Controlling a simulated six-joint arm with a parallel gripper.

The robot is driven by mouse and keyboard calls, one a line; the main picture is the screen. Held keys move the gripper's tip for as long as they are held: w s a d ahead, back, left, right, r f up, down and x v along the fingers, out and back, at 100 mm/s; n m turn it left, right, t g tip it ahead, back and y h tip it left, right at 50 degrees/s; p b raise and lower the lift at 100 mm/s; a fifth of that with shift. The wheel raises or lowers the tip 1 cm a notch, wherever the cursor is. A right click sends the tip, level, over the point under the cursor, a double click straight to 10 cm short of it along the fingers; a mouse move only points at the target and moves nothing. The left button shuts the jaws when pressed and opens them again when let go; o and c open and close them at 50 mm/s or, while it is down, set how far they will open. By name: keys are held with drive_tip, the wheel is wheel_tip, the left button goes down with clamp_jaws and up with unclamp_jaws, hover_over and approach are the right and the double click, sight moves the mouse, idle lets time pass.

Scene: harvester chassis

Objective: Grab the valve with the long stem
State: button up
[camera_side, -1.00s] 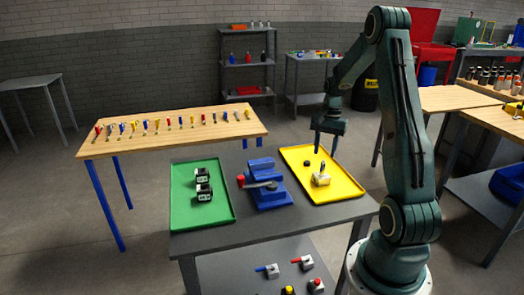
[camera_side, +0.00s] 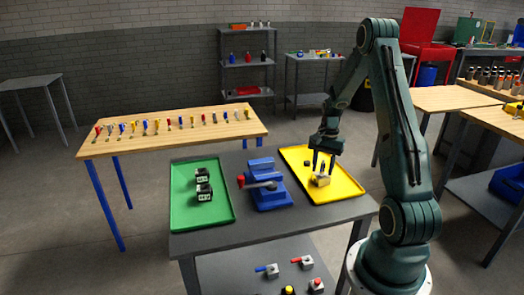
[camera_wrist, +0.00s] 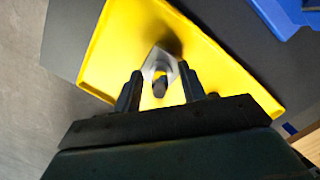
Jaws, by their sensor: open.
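A small pale metal valve (camera_side: 321,180) with a dark stem standing up sits on the yellow tray (camera_side: 340,192). It also shows in the wrist view (camera_wrist: 161,62), where the dark stem end (camera_wrist: 160,87) points toward the camera. My gripper (camera_side: 323,168) is open, pointing down just over the valve. In the wrist view my gripper's two fingers (camera_wrist: 165,80) are apart, one on each side of the stem. I cannot tell whether either finger touches it.
A small dark round part (camera_side: 307,163) lies on the yellow tray. A blue vise (camera_side: 264,190) stands left of it on the grey table. A green tray (camera_side: 222,212) with two black-and-white parts (camera_side: 203,184) is further left. More valves (camera_side: 303,262) lie on the shelf below.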

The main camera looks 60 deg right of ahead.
drive_tip(key=shift+f, duration=0.1)
idle(0.4)
clamp_jaws()
wheel_tip(320, 180, up, 20)
idle(0.9)
idle(0.5)
